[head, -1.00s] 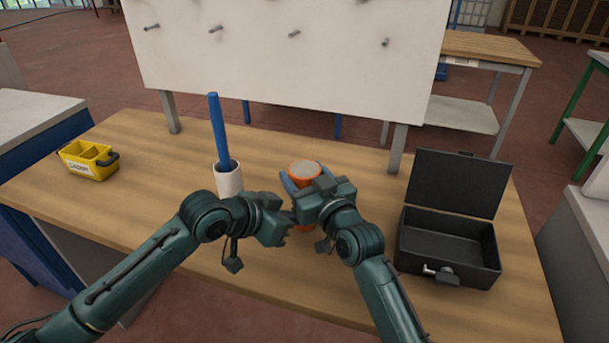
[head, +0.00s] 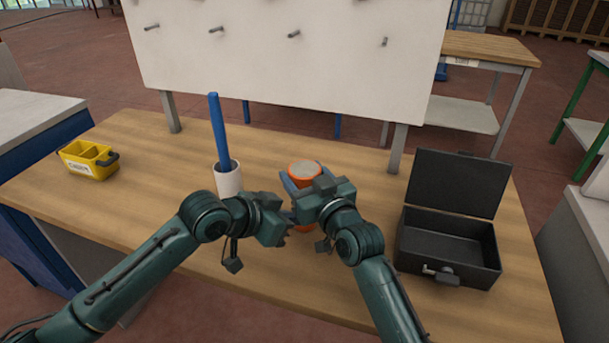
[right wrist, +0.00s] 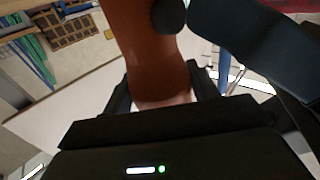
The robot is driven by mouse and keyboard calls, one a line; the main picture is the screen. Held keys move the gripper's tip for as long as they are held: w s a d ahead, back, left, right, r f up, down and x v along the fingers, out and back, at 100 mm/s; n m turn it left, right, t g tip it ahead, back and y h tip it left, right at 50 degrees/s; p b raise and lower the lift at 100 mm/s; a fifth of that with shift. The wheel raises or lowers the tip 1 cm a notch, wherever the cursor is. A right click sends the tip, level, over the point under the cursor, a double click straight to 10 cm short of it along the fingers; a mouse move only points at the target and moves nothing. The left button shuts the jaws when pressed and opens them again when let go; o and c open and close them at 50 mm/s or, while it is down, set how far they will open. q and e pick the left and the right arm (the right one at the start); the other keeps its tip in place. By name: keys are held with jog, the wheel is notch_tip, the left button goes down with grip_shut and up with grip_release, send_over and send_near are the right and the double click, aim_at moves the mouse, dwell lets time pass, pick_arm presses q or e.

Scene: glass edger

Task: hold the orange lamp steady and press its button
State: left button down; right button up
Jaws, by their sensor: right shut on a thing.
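The orange lamp (head: 305,171) stands upright on the wooden bench, with a pale round top. My right gripper (head: 302,192) is shut on the lamp's body, with a finger showing on its left side. The lamp fills the middle of the right wrist view (right wrist: 150,50), between the gripper's fingers; a dark round part (right wrist: 168,16) shows on its side there. My left gripper (head: 286,230) is close to the lamp's lower left side, in front of it. Its fingertips are small and partly hidden, so I cannot tell whether they touch the lamp or are open.
A white cup (head: 229,181) with a blue stick stands left of the lamp. A yellow divided caddy (head: 90,172) sits at the far left. An open black box (head: 447,235) stands at the right. A white pegboard (head: 290,75) rises behind. The bench's left middle is clear.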

pick_arm(q)
jog(key=shift+w, duration=0.1)
dwell(0.5)
jog(key=shift+w+d, duration=0.15)
jog(key=shift+w, duration=0.2)
jog(key=shift+s, duration=0.45)
jog(key=shift+s+a, duration=0.35)
jog(key=shift+s, duration=0.6)
jog(key=shift+s+a, duration=0.35)
jog(key=shift+s, duration=0.6)
jog(key=shift+s+a, duration=0.35)
jog(key=shift+s, duration=0.6)
